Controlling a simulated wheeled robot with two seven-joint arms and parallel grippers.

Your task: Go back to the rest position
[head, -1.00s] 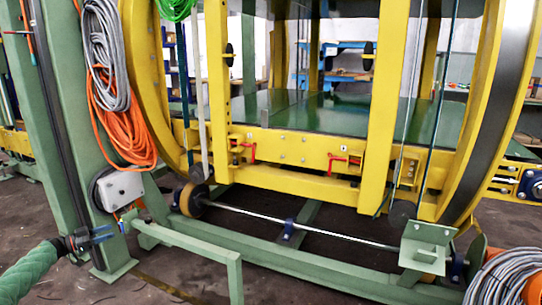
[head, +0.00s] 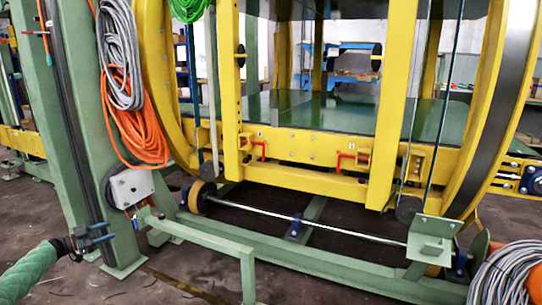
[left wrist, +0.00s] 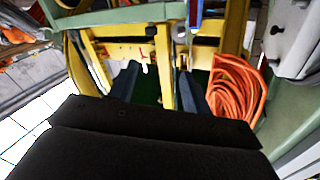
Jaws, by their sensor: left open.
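My left gripper (head: 92,237) is at the lower left of the head view, at the end of my green-sleeved arm. It is in front of the green upright post. In the left wrist view its two fingers (left wrist: 157,88) stand apart with nothing between them. Yellow beams and the orange cable show beyond them. My right gripper is in neither view.
The yellow ring inverter (head: 300,148) stands on a green floor frame (head: 300,267). A grey box (head: 131,187) and an orange cable coil (head: 135,125) are on the green post (head: 70,130). A low green rail (head: 205,240) is right of my gripper.

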